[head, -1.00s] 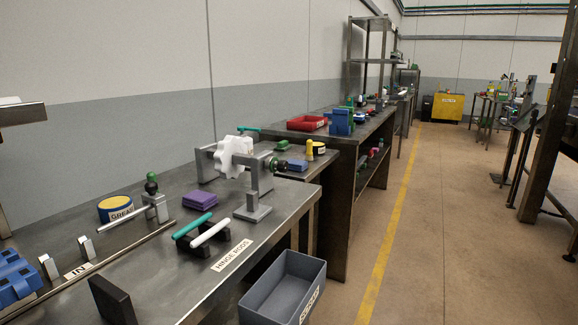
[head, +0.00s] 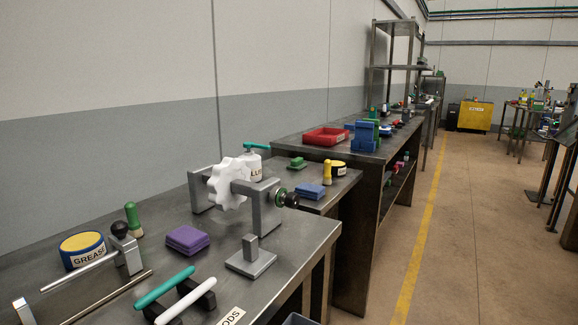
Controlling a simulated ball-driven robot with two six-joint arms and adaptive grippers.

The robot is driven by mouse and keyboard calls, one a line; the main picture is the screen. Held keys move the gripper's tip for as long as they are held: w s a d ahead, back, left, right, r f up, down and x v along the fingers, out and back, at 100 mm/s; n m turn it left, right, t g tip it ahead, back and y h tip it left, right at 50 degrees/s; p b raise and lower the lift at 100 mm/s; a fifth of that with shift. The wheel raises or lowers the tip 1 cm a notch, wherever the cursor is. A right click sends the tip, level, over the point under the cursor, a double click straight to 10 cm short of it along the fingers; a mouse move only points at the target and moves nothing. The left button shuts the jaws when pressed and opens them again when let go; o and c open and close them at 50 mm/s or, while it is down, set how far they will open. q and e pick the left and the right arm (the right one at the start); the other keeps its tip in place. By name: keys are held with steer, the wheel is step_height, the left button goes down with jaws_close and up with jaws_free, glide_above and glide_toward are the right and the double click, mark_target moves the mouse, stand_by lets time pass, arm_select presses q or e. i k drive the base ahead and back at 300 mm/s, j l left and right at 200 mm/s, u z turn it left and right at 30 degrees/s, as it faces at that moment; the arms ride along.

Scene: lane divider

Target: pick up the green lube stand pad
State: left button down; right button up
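A small green pad (head: 297,164) lies on the far part of the metal workbench. It stands near a white can (head: 255,166) whose label is partly hidden and seems to start "LUB". A blue pad (head: 309,191) lies nearer, in front of it. A purple pad (head: 187,239) lies nearer still on the bench. Neither of my grippers shows in the head view.
A fixture with a white lobed wheel (head: 230,184) stands on the bench short of the green pad. A yellow pin (head: 327,172), a grease tin (head: 83,250) and teal and white rods are around. A red tray (head: 325,137) sits beyond. The floor (head: 470,230) at right is open.

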mark_target(297, 164)
steer(key=l+u, duration=0.1)
steer(key=u, duration=0.3)
steer(key=i+l+u, duration=0.1)
steer(key=u, duration=0.35)
steer(key=l+u, duration=0.1)
steer(key=u, duration=0.3)
steer(key=i+l+u, duration=0.1)
steer(key=l+u, duration=0.25)
steer(key=l, duration=0.5)
steer(key=l+u, duration=0.4)
steer(key=l, duration=0.45)
steer(key=k+l+u, duration=0.1)
steer(key=l+u, duration=0.25)
steer(key=l, duration=0.5)
